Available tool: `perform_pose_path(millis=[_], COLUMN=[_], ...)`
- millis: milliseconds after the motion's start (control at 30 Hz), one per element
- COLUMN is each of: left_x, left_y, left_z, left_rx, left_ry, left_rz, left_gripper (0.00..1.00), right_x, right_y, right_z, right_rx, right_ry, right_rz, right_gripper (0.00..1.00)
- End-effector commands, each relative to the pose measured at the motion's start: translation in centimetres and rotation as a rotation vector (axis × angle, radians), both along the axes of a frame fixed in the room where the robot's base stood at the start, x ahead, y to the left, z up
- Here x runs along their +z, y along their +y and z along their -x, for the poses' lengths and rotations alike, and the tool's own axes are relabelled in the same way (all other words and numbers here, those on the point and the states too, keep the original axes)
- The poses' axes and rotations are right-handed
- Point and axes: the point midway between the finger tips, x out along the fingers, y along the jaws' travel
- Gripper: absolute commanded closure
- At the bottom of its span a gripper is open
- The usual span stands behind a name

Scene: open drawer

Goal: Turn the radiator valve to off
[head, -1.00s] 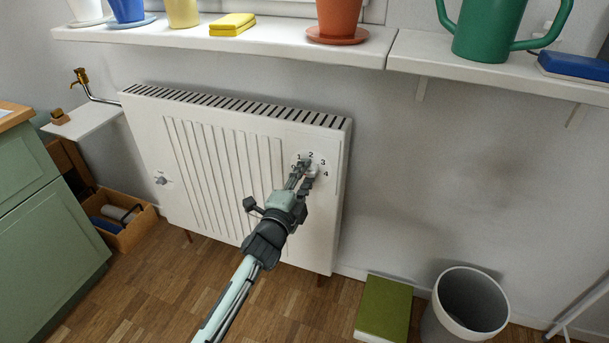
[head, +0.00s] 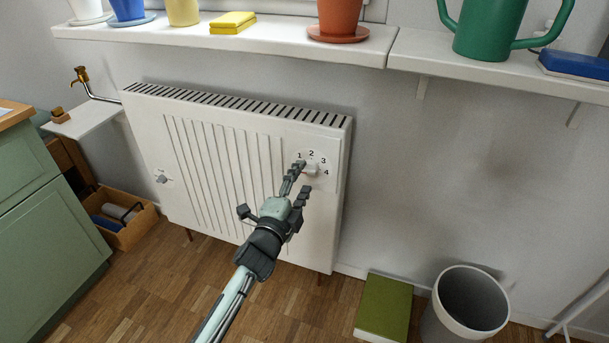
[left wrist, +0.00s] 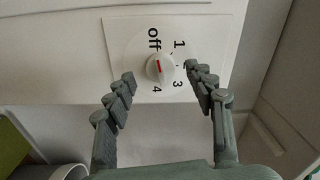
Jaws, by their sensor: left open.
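The white radiator (head: 215,170) stands against the wall. Its round white valve knob (head: 311,169) sits on a plate at the upper right, with 1 to 4 visible around it. In the left wrist view the knob (left wrist: 160,68) carries a red mark that runs roughly along the line toward "off"; its exact setting is hard to tell. "2" is hidden there behind a finger. My left gripper (head: 303,178) is open in front of the knob, its fingers (left wrist: 159,74) spread to either side with gaps. My right gripper is not in view.
A shelf with pots (head: 215,40) and a green watering can (head: 488,30) overhangs the radiator. A grey bin (head: 468,305) and a green box (head: 384,306) stand on the floor at right. A green cabinet (head: 45,215) is at left.

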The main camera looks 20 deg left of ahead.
Motion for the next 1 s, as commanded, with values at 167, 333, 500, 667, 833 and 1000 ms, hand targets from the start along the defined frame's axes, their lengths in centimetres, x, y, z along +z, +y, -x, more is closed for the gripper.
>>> perform_pose_path(millis=[167, 333, 500, 667, 833, 1000], left_x=[-0.2, -0.1, -0.1, 0.0, 0.0, 0.0], left_y=[0.2, 0.2, 0.3, 0.3, 0.3, 0.3], left_z=[4.2, 7.3, 8.9, 9.3, 9.2, 9.2], left_rx=[0.000, 0.000, 0.001, 0.001, 0.001, 0.001], left_ry=[0.004, 0.003, 0.001, 0.001, 0.001, 0.001], left_rz=[0.001, 0.001, 0.001, 0.000, 0.000, 0.000], left_gripper=[0.45, 0.45, 0.45, 0.45, 0.45, 0.45], right_x=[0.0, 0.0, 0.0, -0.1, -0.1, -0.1], right_y=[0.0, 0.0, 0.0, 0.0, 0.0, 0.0], right_z=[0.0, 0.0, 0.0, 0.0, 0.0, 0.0], right_rx=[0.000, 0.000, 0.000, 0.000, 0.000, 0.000], right_ry=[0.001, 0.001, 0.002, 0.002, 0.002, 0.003], right_rz=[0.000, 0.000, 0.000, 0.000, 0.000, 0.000], right_gripper=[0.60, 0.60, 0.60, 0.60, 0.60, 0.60])
